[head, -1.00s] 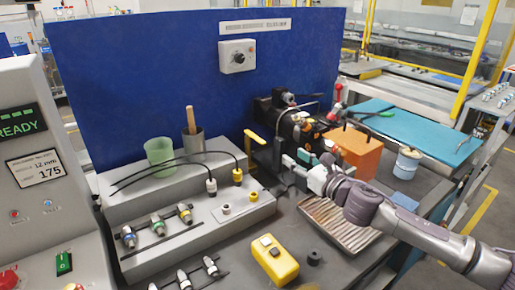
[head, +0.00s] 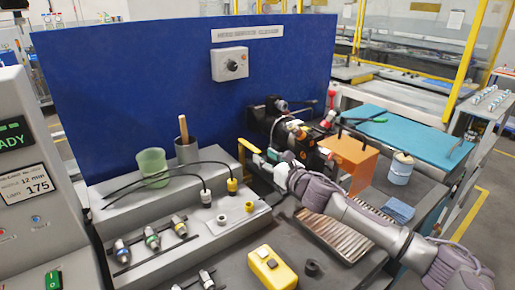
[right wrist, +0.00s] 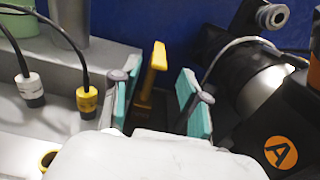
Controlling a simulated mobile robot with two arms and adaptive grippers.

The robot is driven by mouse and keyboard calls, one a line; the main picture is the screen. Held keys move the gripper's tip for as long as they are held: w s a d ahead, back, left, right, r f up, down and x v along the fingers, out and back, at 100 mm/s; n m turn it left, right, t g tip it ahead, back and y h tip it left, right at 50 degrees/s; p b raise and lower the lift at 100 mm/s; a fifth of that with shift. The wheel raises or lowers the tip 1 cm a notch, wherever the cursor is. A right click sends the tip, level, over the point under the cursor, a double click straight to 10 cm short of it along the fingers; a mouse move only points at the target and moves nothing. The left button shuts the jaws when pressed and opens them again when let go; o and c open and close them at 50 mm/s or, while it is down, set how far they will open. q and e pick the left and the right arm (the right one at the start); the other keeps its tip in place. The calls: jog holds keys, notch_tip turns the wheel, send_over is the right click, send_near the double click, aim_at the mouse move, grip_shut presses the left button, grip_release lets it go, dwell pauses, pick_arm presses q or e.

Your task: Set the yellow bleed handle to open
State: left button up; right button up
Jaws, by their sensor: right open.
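The yellow bleed handle (head: 248,146) sticks out from the left side of the black machine unit (head: 268,118) in front of the blue panel. In the right wrist view the handle (right wrist: 153,68) stands nearly upright, with its flat yellow top against the blue panel. My right gripper (head: 270,166) is close to the handle in the head view. In the right wrist view its teal-padded fingers (right wrist: 157,102) are apart. The handle shows between them, beyond the tips, and no contact is visible. The handle's lower end is partly hidden. My left gripper is not in view.
A yellow box (head: 272,268) stands in front.

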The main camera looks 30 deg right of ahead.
aim_at(257, 150)
jog(key=shift+w+a+p, duration=0.2)
jog(key=shift+w, duration=0.95)
jog(key=shift+w+a+p, duration=0.15)
jog(key=shift+w, duration=0.95)
grip_shut()
